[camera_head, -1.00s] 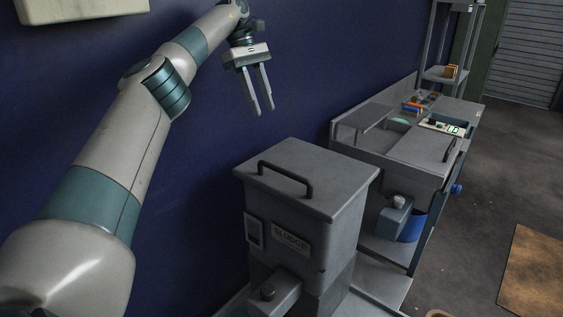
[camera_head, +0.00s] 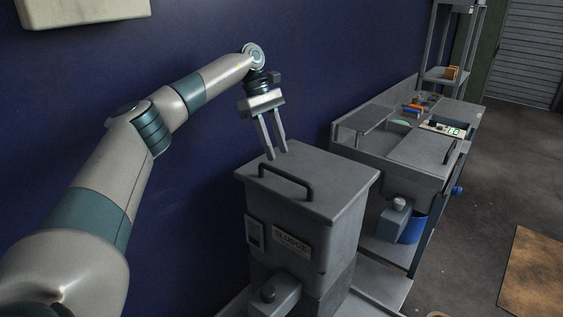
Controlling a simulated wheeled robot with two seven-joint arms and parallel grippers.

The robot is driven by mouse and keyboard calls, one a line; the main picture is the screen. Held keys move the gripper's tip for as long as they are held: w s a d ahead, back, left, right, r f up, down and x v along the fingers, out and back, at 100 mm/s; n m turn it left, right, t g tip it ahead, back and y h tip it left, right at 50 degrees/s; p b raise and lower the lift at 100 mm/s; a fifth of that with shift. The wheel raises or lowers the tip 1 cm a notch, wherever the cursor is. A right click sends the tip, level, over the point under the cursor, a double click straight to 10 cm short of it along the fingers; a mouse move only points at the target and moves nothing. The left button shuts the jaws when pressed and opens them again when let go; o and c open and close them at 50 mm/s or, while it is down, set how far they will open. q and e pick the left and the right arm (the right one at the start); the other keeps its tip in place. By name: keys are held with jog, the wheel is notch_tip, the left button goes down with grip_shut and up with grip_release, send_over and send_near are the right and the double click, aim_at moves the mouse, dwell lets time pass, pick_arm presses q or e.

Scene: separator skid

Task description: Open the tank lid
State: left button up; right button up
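The grey tank (camera_head: 324,262) stands in the lower middle, with a label reading "SLUDGE" on its front. Its flat lid (camera_head: 330,178) is shut and carries a dark bar handle (camera_head: 286,180) along its left front part. My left gripper (camera_head: 277,156) points down, open and empty, over the lid's back left edge, just behind the handle. It appears apart from the handle; the exact height above the lid is hard to tell. My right gripper is not in view.
A grey bench (camera_head: 412,152) with small parts and a handled cover stands behind right of the tank. A blue bucket (camera_head: 413,228) sits under it. A shelf rack (camera_head: 450,76) stands farther back. The blue wall (camera_head: 200,130) is close behind my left arm.

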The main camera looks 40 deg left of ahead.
aim_at(284, 172)
pick_arm(q)
jog(key=p+x, duration=0.1)
jog(key=x, duration=0.3)
jog(key=shift+p+x, duration=0.3)
jog(key=shift+x, duration=0.65)
grip_shut()
